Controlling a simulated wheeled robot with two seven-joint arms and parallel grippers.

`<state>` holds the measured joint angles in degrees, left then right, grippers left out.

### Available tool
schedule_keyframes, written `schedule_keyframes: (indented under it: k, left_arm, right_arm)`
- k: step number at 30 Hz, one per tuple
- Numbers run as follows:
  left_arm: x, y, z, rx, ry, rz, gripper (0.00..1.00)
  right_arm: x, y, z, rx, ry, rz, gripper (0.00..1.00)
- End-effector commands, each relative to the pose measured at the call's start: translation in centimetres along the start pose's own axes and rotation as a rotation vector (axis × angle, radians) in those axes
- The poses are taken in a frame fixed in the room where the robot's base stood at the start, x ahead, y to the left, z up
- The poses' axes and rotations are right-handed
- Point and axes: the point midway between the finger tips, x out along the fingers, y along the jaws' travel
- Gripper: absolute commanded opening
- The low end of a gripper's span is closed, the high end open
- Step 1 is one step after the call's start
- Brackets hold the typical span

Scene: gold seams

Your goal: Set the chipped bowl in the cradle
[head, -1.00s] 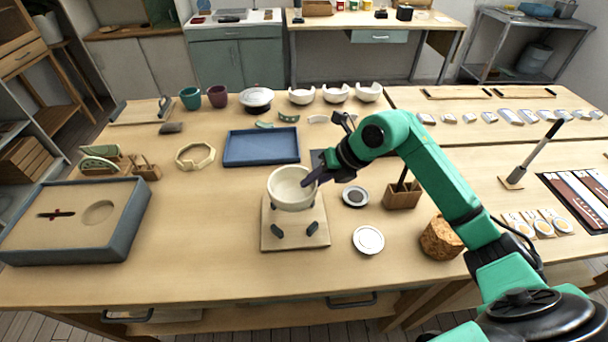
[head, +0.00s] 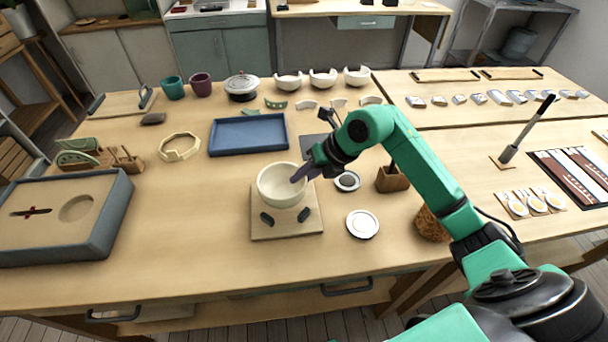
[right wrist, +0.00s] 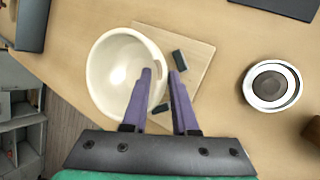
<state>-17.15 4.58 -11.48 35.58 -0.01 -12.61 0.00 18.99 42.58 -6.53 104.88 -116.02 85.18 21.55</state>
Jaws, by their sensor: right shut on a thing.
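The cream bowl (head: 276,190) sits at the cradle, over the back part of its square wooden base (head: 292,232). It looks upright. Two dark pads (head: 267,218) of the cradle show in front of it; what lies under the bowl is hidden. My right gripper (head: 303,175) is shut on the bowl's right rim. In the right wrist view the bowl (right wrist: 110,65) lies to the left, with one purple finger inside its wall and one outside (right wrist: 162,75). My left gripper is not in view.
A blue tray (head: 248,135) lies behind the cradle. Two small round dishes (head: 362,223) (head: 347,180) and a wooden holder (head: 392,179) stand to the right. A grey-edged box (head: 110,217) is at the left. The table between box and cradle is clear.

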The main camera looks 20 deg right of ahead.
Motion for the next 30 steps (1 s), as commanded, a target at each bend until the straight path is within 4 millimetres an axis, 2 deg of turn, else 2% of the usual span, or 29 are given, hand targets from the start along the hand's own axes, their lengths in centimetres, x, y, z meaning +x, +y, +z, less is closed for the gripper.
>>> schedule_keyframes:
  k: [30]
  left_arm:
    - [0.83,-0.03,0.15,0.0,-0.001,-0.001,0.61]
  right_arm:
    - [0.69,-0.31,-0.34,0.0,-0.001,0.001,0.0]
